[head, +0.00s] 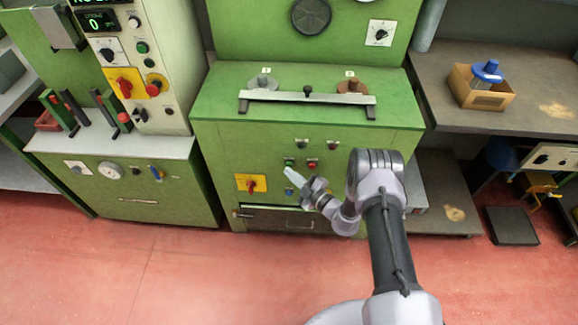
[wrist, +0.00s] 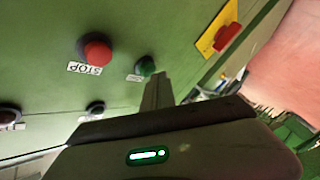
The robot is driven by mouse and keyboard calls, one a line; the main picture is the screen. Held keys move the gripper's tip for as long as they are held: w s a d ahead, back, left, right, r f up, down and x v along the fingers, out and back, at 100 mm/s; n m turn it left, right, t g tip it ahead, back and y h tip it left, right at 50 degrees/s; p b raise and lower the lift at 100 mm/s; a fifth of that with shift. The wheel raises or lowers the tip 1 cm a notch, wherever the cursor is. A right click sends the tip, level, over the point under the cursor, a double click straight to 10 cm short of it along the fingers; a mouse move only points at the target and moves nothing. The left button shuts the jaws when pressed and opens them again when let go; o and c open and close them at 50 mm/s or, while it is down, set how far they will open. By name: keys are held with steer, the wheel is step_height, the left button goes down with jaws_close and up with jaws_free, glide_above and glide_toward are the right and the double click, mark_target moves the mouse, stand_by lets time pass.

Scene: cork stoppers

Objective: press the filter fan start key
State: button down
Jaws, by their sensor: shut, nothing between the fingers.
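The green front panel (head: 265,140) carries two rows of round keys. In the lower row a green key (head: 289,161) sits left of a red key (head: 311,163). The wrist view shows this green key (wrist: 146,66) and the red key (wrist: 97,50), whose label reads STOP upside down. The green key's label is too small to read, so I cannot tell which key is the filter fan's. My gripper (head: 289,172) is shut and empty, just below the green key. In the wrist view its fingertips (wrist: 159,80) lie close beside that key; contact cannot be told.
An upper pair has a pale-ringed key (head: 302,144) and a reddish key (head: 333,145). A red rotary switch on a yellow plate (head: 243,178) is left of my gripper. A dark drawer or slot (head: 270,219) lies below. Red floor in front is free.

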steer(key=shift+w, duration=0.45)
stand_by(0.3)
steer(key=shift+s, duration=0.1)
steer(key=shift+s+p, duration=0.35)
steer(key=shift+s, duration=0.4)
steer(key=s+p, duration=0.2)
steer(key=s, duration=0.3)
steer(key=shift+a, duration=0.1)
stand_by(0.7)
